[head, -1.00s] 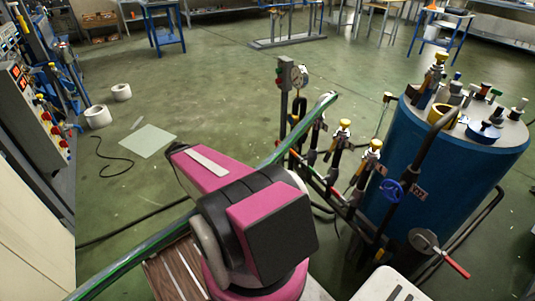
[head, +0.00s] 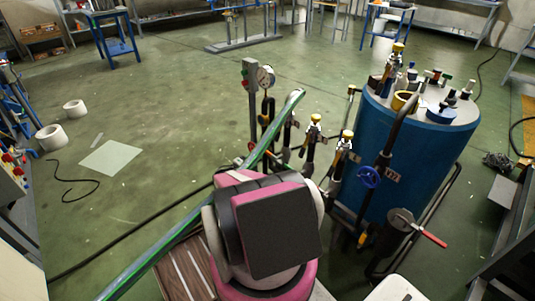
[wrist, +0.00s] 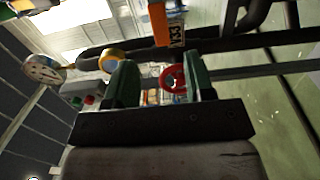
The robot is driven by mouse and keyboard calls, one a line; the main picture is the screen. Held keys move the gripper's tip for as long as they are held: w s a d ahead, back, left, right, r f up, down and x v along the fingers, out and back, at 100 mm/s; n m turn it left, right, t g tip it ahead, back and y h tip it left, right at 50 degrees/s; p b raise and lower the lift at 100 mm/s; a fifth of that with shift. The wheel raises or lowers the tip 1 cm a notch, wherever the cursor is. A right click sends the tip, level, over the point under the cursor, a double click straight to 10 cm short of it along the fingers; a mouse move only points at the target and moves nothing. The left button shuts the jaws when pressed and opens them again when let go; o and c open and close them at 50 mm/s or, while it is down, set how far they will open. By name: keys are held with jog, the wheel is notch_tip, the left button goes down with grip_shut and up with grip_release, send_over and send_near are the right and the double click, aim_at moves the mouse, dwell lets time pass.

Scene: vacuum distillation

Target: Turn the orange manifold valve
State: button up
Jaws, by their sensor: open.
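In the wrist view my gripper (wrist: 165,85) is open, its two dark green fingers apart. A red handwheel (wrist: 173,78) shows in the gap near the right finger; I cannot tell whether it is touched. In the head view the pipe manifold (head: 310,150) stands right of centre, partly behind my pink and black arm. My gripper is hidden there, and I cannot pick out an orange valve with certainty.
A large blue tank (head: 415,150) with fittings on top stands at right. A blue handwheel (head: 370,177) and a red-handled valve (head: 433,239) are near it. A gauge (head: 265,77) rises from the manifold. The green floor at left is mostly clear, with a dark hose (head: 130,235).

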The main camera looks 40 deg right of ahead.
aim_at(266, 153)
jog(key=d, duration=0.6)
jog(key=w+d, duration=0.1)
jog(key=d, duration=0.2)
jog(key=shift+d, duration=0.3)
grip_shut()
